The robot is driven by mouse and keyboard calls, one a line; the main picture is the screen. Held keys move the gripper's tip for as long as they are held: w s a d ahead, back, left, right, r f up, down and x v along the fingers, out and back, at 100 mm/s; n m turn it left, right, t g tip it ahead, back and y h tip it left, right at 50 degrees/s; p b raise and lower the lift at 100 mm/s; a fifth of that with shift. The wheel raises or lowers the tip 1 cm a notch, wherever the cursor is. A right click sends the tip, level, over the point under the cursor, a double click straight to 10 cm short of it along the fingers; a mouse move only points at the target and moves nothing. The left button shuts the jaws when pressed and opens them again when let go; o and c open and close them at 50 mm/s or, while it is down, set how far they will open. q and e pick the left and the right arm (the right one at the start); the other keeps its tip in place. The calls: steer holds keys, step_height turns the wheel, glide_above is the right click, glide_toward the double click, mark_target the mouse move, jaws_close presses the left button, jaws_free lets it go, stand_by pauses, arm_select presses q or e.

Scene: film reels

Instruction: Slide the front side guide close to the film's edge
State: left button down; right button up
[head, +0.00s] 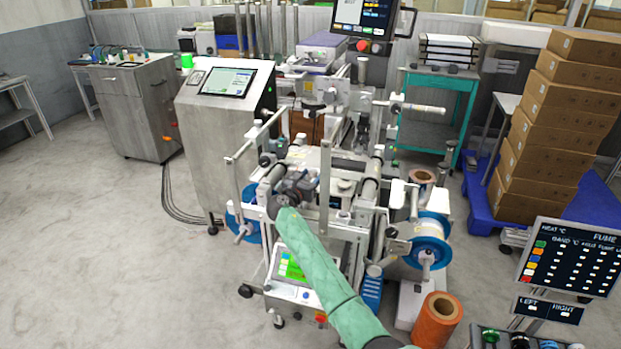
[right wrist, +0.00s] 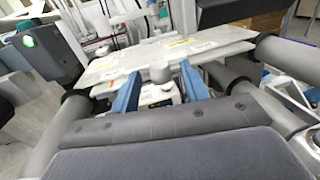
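My right arm, in a green sleeve, reaches up from the bottom of the head view to the middle of the film machine (head: 338,160). Its gripper (head: 287,194) is small and dark there, against the machine's near left part. In the right wrist view the two blue fingers of the gripper (right wrist: 158,78) stand apart. A pale round knob (right wrist: 160,72) shows between their tips, by a flat grey plate (right wrist: 165,52) with small yellow labels. I cannot tell whether the fingers touch the knob. I cannot clearly make out the front side guide or the film's edge. My left gripper is not in view.
Blue-flanged reels flank the machine, one at the right (head: 430,240). An orange roll (head: 437,320) stands at the lower right. A control cabinet (head: 222,145) stands left of the machine. Stacked cartons (head: 560,120) are at the right. The floor at left is clear.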

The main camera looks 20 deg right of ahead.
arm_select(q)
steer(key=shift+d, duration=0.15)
arm_select(e)
steer(key=shift+s+a, duration=0.2)
steer(key=shift+a, duration=0.05)
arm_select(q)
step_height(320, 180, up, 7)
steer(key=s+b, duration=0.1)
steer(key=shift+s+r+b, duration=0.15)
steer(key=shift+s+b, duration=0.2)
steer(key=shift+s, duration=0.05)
arm_select(e)
steer(key=v, duration=0.7)
